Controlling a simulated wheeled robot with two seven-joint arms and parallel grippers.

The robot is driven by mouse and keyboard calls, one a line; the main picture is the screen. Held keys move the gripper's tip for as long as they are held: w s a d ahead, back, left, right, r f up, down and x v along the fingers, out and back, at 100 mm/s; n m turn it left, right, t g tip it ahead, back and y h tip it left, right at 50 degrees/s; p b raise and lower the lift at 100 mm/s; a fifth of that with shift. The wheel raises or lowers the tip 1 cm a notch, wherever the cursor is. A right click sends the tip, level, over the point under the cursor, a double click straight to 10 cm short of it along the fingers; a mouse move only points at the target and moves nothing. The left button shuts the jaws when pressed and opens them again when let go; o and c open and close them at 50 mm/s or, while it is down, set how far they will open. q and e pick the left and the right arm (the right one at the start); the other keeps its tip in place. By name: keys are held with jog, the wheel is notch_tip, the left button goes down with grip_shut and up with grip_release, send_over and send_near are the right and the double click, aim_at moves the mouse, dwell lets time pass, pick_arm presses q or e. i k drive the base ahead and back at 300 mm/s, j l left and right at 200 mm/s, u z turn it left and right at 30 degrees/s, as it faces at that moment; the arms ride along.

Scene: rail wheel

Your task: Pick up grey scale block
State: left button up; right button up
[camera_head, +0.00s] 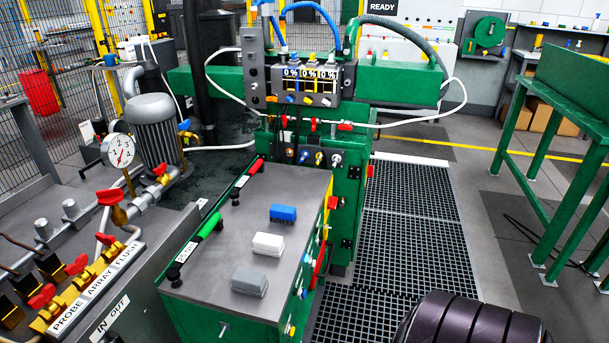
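The grey scale block (249,282) lies on the grey top of a green cabinet (290,190), close to its near edge. Nothing touches the block. A white block (268,244) and a blue block (283,213) lie behind it in a line, with gaps between them. Neither of my grippers shows in the head view.
A green handle (208,229) and a red handle (256,166) run along the cabinet's left edge. Valves and a pressure gauge (118,150) stand to the left. A control box (305,80) rises behind. Floor grating (410,240) and a green table (570,110) are right.

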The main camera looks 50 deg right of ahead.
aim_at(245, 280)
jog(key=z, duration=1.15)
jog(key=i+l+u, duration=0.2)
jog(key=l, duration=0.2)
jog(key=l+u, duration=0.15)
jog(key=l, duration=0.25)
